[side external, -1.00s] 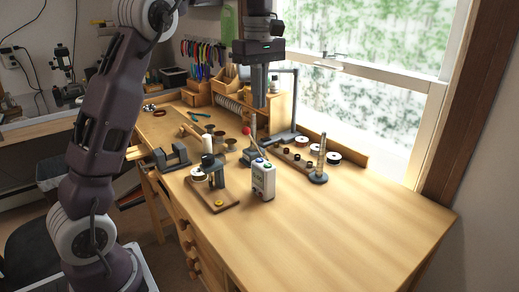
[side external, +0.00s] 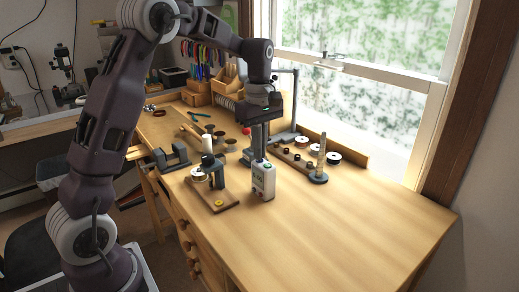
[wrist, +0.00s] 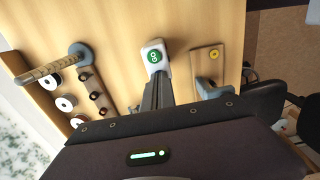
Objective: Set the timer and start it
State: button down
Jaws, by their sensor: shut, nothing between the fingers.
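The timer (side external: 263,182) is a small white upright box on the bench, with a green button (side external: 268,165) on its top right. My gripper (side external: 259,157) is shut, empty and pointing down, with its fingertips at the left part of the timer's top. The fingers hide that part, and I cannot tell whether they touch it. In the wrist view the timer (wrist: 155,67) shows a green patch with pale marks, and the closed fingers (wrist: 154,82) reach to its near edge.
A small wooden stand with a dark clamp (side external: 216,190) is close left of the timer. A spool rack (side external: 297,162) and a ringed post (side external: 320,165) are behind to the right. The bench's front right (side external: 350,225) is clear.

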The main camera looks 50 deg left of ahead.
jog(key=shift+f, duration=0.15)
jog(key=shift+s+f, duration=0.2)
jog(key=shift+f, duration=0.75)
notch_tip(320, 180, up, 15)
jog(key=shift+w+r, duration=0.15)
jog(key=shift+w, duration=0.05)
dwell(0.3)
jog(key=shift+r, duration=0.3)
